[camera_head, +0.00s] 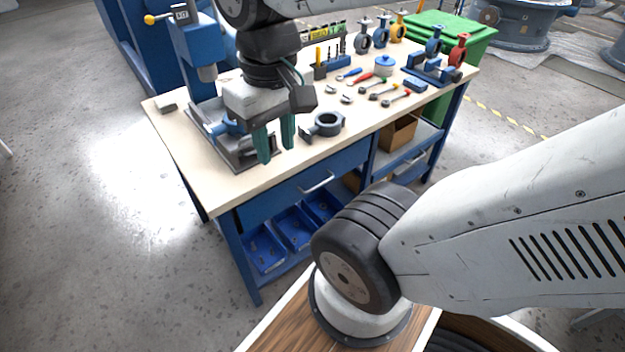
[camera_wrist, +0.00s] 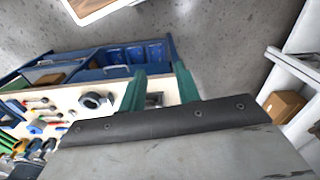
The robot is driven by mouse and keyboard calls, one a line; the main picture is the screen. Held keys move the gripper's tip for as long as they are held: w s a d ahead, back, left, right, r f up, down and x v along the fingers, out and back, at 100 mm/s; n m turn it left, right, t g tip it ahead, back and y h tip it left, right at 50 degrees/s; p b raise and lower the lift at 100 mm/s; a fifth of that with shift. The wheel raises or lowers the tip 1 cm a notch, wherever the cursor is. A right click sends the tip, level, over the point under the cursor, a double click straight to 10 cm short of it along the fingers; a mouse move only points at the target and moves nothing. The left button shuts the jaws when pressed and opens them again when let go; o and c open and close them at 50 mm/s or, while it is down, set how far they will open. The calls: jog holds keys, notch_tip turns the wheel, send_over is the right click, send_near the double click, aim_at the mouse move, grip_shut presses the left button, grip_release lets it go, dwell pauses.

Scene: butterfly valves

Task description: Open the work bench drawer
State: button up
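The work bench (camera_head: 180,150) has a pale top and a blue frame. Its blue drawer (camera_head: 275,201) sits under the front edge and looks shut, with a light bar handle (camera_head: 317,182) on its front. In the wrist view the drawer handle (camera_wrist: 117,67) shows beyond the bench top's edge, left of the fingers. My gripper (camera_head: 275,145) hangs above the bench top, pointing down, behind and left of the handle and apart from it. Its two green fingers are spread with nothing between them. They also show in the wrist view (camera_wrist: 160,85).
A drill press (camera_head: 190,45) stands left of my gripper, and a grey valve body (camera_head: 325,124) lies to its right. Hand tools (camera_head: 370,85) and several valves (camera_head: 381,30) cover the far right of the top. Blue bins (camera_head: 292,228) sit below the drawer. Floor left is clear.

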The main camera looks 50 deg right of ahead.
jog(key=w+d+f+m+g+y, duration=0.3)
jog(key=w+d+f+m+y, duration=0.15)
jog(key=d+f, duration=0.4)
jog(key=m+t+y, duration=0.4)
jog(key=m+t, duration=0.4)
jog(key=t, duration=0.9)
send_near(321, 183)
jog(key=x, duration=0.3)
jog(key=shift+n, duration=0.35)
jog(key=x, duration=0.7)
jog(key=shift+f, duration=0.3)
grip_shut()
